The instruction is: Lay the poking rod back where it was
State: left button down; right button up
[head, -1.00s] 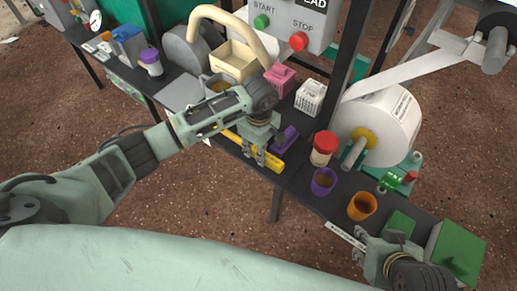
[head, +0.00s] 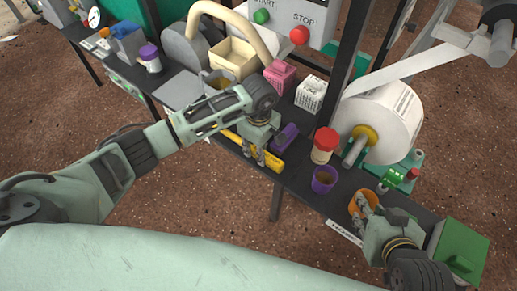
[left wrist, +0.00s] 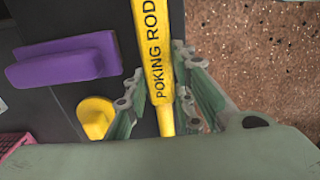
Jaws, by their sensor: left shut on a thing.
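The yellow poking rod (head: 270,161), lettered POKING ROD, lies along the front edge of the dark bench in the head view. In the left wrist view the rod (left wrist: 154,55) runs up from between the fingers, over the dark surface. My left gripper (head: 255,157) is shut on the rod at the bench edge. The left wrist view shows its fingers (left wrist: 165,110) on both sides of the rod. Whether the rod rests fully on the bench is hard to tell. My right gripper (head: 364,203) is at the orange cup (head: 357,205); its finger opening is unclear.
A purple piece (head: 286,137) lies just beside the left gripper. A red-lidded jar (head: 324,147) and a purple cup (head: 324,180) stand to the right. A large white paper roll (head: 385,120) and a green box (head: 460,248) are farther right.

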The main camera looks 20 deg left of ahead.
pick_arm(q)
jog(key=c, duration=1.4)
grip_release()
